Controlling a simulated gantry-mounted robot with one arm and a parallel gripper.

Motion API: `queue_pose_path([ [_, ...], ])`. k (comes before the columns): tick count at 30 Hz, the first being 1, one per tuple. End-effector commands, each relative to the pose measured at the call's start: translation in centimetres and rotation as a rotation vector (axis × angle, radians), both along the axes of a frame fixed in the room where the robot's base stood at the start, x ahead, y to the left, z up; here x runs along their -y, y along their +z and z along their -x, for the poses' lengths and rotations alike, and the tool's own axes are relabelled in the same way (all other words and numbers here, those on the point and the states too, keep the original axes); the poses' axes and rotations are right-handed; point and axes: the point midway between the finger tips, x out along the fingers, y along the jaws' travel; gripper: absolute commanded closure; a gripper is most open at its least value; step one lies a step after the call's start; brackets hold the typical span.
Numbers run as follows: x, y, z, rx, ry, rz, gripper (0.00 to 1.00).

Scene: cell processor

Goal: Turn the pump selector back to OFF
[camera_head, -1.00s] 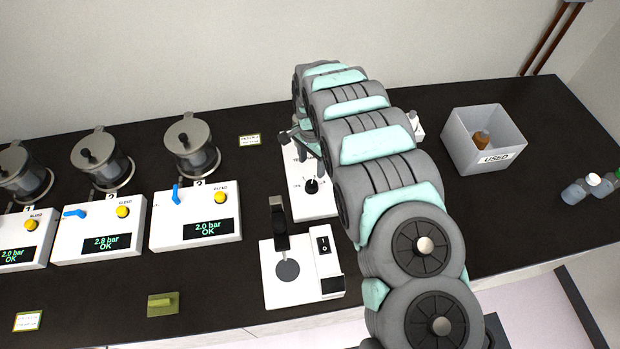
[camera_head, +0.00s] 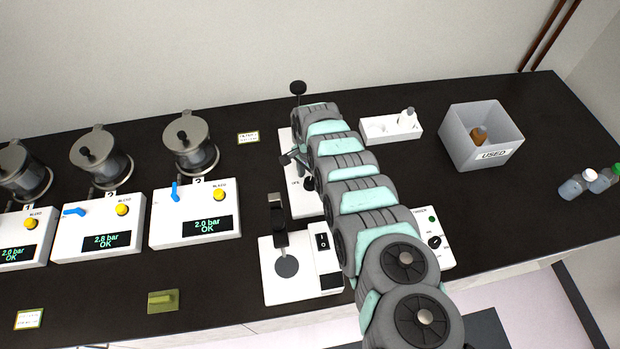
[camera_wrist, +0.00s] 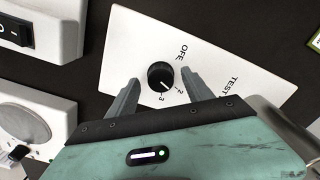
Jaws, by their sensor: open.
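A white panel (camera_wrist: 205,25) carries a round black selector knob (camera_wrist: 160,76) with the marks OFF, 2 and 3 around it and the word TEST farther right. The knob's white pointer line faces the 2 and 3 side, away from OFF; I cannot tell exactly which number it meets. My gripper (camera_wrist: 160,78) is open, with one finger on each side of the knob; contact is not clear. In the head view the panel (camera_head: 303,205) and the knob (camera_head: 308,184) are partly hidden by my arm.
A white device with a rocker switch (camera_head: 322,242) stands in front of the panel. A white control box (camera_head: 433,238) with a dark knob is right of my arm. A white tray (camera_head: 378,131) and the USED bin (camera_head: 462,146) stand farther right. Pump units line the left.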

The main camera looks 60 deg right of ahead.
Motion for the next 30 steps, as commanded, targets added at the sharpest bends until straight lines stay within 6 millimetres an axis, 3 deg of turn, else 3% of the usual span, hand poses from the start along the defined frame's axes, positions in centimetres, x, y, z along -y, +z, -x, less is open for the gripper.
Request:
queue_pose_path([
  [12, 0.10, -0.25, -0.01, 0.001, 0.000, 0.003, 0.42],
  [30, 0.08, -0.25, 0.01, 0.000, -0.001, 0.002, 0.91],
])
